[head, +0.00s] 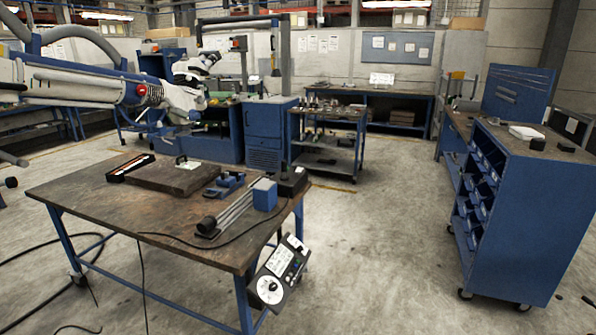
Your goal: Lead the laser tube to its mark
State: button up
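A long blue and white jointed arm (70,85) reaches in from the left edge, above the far left part of the workbench. It has a red knob (142,90) near its outer end. A white head with dark details (195,68) sits at that end, tilted up to the right. I cannot tell for certain which part is the laser tube. No mark for it can be made out. A small white piece (187,162) stands on a dark board (170,178) on the bench. My gripper cannot be made out in the head view.
The workbench (160,225) also holds a rail fixture (235,212), a blue block (264,194) and a black tray (130,166). A control pendant (279,271) hangs at its front right corner. A blue cabinet (520,215) stands right. The floor between is clear.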

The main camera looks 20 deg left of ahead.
aim_at(43, 76)
jog(key=i+j+u, duration=0.1)
jog(key=i+u, duration=0.35)
jog(key=i+l+u, duration=0.1)
jog(key=i+u, duration=0.3)
jog(key=i+l+u, duration=0.25)
jog(key=i+u, duration=0.2)
jog(key=i, duration=0.15)
jog(key=i+j+u, duration=0.15)
jog(key=i+u, duration=0.45)
jog(key=i, duration=0.15)
jog(key=i+j+z, duration=0.3)
jog(key=i+j, duration=0.2)
jog(key=i+j+z, duration=0.3)
jog(key=i+j, duration=0.25)
